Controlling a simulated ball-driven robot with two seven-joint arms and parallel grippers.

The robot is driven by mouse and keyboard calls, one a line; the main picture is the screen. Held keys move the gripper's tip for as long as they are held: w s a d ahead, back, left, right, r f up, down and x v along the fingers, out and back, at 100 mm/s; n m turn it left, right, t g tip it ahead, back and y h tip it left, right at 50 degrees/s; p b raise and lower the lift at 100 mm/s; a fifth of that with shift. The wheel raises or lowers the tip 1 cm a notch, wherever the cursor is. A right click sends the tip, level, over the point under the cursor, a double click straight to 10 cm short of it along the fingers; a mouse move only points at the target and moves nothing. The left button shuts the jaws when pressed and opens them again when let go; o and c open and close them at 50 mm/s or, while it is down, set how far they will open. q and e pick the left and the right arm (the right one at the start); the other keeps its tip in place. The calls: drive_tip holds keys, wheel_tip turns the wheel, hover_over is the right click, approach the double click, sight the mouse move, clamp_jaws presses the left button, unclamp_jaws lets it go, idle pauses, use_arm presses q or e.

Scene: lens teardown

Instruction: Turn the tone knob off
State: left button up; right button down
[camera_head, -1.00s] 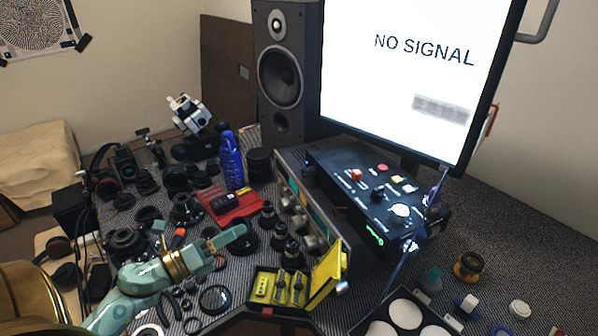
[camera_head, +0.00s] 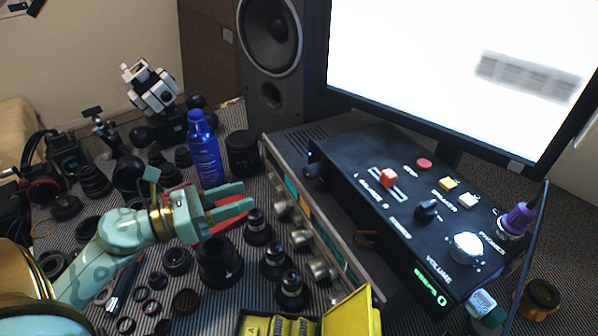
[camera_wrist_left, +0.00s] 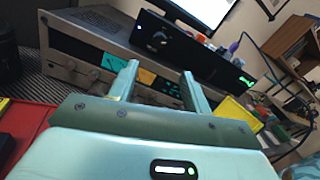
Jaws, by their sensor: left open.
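The black control box (camera_head: 360,220) sits tilted on a grey amplifier. Its top carries a black knob (camera_head: 428,209), a silver volume knob (camera_head: 467,247), an orange-red slider cap (camera_head: 389,178) and a red stop button (camera_head: 424,163). Another dark knob (camera_head: 314,165) is on its left end face, beside a blue light; it also shows in the left wrist view (camera_wrist_left: 162,43). I cannot read which knob is labelled tone. My left gripper (camera_head: 250,198) is open and empty, left of the box and apart from it. Its fingers show in the left wrist view (camera_wrist_left: 160,70), pointing toward the amplifier front.
The grey amplifier (camera_head: 283,143) has several protruding front knobs. Lenses and rings crowd the table below my left gripper. A blue bottle (camera_head: 205,150) stands behind it, a yellow case (camera_head: 350,315) in front. The monitor (camera_head: 430,60) rises behind the box. A purple plug (camera_head: 517,217) sits at the box's right end.

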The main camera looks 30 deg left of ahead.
sight(305, 174)
use_arm(q)
drive_tip(key=x, duration=1.3)
drive_tip(key=shift+w+p, duration=0.25)
drive_tip(key=shift+p, duration=0.1)
drive_tip(key=c, duration=1)
